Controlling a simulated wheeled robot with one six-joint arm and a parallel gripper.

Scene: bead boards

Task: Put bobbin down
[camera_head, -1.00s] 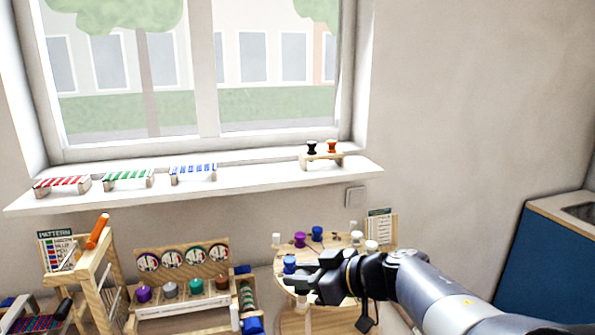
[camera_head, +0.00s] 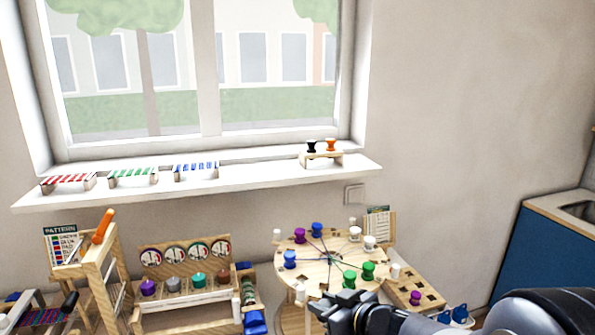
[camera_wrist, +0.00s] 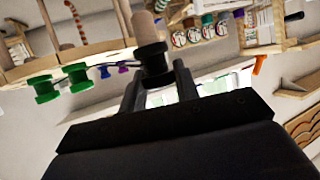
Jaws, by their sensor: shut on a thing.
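My gripper (camera_head: 334,302) is at the near edge of the round wooden bead board (camera_head: 318,268). In the wrist view, its two fingers are closed around a dark, black-looking bobbin (camera_wrist: 152,58). The held bobbin cannot be told apart from my gripper in the head view. A pale wooden peg (camera_wrist: 144,24) shows right beside or behind the bobbin; I cannot tell whether they touch. Around the board stand a purple bobbin (camera_head: 299,235), blue bobbins (camera_head: 290,259), white bobbins (camera_head: 369,242) and two green bobbins (camera_head: 368,270). Threads run from the bobbins to the board's middle.
A wooden block with square holes (camera_head: 430,300) holds a purple bobbin (camera_head: 415,297) at right. A rack with dials (camera_head: 190,306) and a wooden frame (camera_head: 92,275) stand at left. The windowsill (camera_head: 240,190) carries a stand (camera_head: 322,160) with black and orange bobbins.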

